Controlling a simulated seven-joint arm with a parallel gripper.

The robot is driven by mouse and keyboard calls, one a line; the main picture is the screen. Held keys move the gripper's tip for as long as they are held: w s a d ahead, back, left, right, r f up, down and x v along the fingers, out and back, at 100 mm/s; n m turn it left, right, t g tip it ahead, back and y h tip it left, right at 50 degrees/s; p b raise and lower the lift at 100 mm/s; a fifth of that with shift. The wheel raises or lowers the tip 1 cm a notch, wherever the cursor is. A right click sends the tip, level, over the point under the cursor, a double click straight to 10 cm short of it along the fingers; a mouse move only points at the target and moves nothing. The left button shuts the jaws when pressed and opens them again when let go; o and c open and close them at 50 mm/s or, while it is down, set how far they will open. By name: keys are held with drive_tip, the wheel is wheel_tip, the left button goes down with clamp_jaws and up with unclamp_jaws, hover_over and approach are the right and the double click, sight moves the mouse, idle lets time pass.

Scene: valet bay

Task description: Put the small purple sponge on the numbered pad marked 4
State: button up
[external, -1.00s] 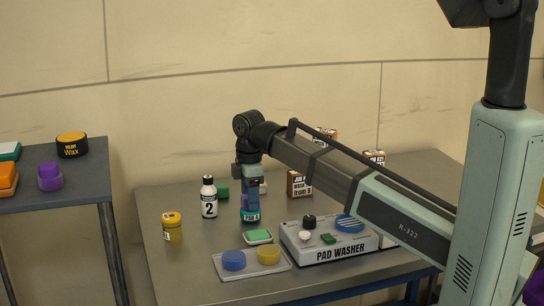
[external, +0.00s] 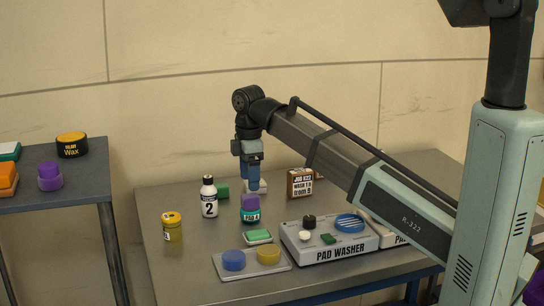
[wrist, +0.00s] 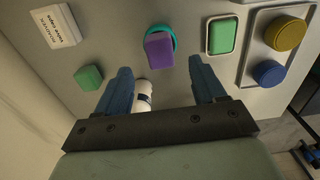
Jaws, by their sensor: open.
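A small purple sponge (external: 250,202) stands on top of a round teal piece (external: 250,217) with a dark band and a label too small to read. In the wrist view the sponge (wrist: 160,52) lies over the teal disc (wrist: 173,36), whose rim shows around part of it. My gripper (external: 251,187) is open and empty, above and a little behind the sponge in the external view, apart from it. In the wrist view the sponge is beyond the fingertips, between their lines. I cannot make out a figure 4 on any pad.
A white bottle marked 2 (external: 209,198) and a yellow jar (external: 172,228) stand left. A green block (external: 222,190) is behind. In front are a green-topped tray (external: 258,236), blue and yellow discs, and the pad washer (external: 330,245). A side table (external: 75,193) holds other items.

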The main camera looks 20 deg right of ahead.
sight(250, 196)
drive_tip(key=shift+r, duration=2.95)
